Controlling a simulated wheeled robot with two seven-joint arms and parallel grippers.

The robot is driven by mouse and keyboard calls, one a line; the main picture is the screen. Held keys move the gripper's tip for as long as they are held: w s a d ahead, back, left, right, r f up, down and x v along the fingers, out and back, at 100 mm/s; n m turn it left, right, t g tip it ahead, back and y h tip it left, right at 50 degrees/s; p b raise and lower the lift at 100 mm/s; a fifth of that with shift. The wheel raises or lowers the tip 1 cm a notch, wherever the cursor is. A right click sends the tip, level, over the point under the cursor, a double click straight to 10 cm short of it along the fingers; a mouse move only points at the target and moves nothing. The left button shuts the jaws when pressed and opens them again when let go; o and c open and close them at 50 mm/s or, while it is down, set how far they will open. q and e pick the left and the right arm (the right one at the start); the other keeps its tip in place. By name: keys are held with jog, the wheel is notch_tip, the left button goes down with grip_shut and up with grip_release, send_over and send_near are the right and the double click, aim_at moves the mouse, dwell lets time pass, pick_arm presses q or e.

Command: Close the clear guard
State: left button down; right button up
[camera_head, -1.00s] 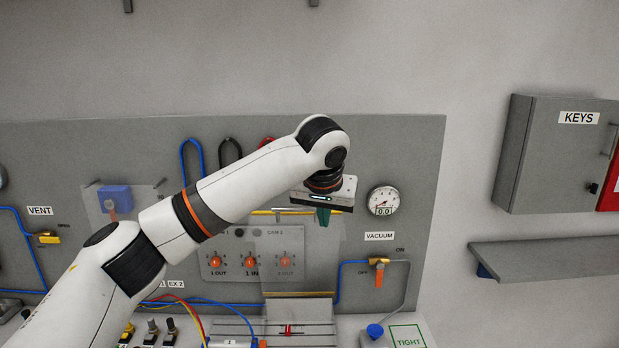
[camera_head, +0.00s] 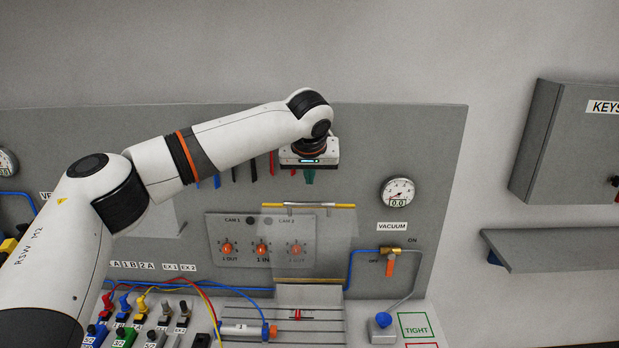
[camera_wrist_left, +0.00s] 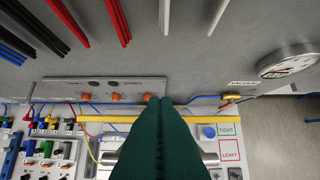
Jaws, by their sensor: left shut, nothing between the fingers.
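The clear guard (camera_head: 335,245) is a see-through panel standing raised above the slotted plate, partly over the switch panel. A yellow bar (camera_head: 335,206) runs along its top edge; the bar also shows in the left wrist view (camera_wrist_left: 100,119), crossing behind the fingers. My left gripper (camera_head: 309,180) points down with its dark green fingers shut and empty. In the head view its tips appear just above the bar, with a visible gap. In the left wrist view the shut fingers (camera_wrist_left: 158,100) cover part of the bar. My right gripper is not in view.
The slotted plate (camera_head: 290,326) lies below the guard, with a small red piece (camera_head: 297,315) on it. A vacuum gauge (camera_head: 397,192) and valve (camera_head: 391,257) are to the right. Coloured leads and connectors (camera_head: 140,310) crowd the left. Cables hang on the board behind the gripper.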

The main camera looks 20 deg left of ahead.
pick_arm(q)
jog(key=shift+s+d+f+p, duration=0.3)
jog(key=shift+s+f, duration=0.2)
jog(key=shift+s, duration=0.25)
jog(key=shift+s+d+f+p, duration=0.2)
jog(key=shift+s+f+p, duration=0.1)
jog(key=shift+s+f, duration=0.3)
jog(key=shift+w, duration=0.1)
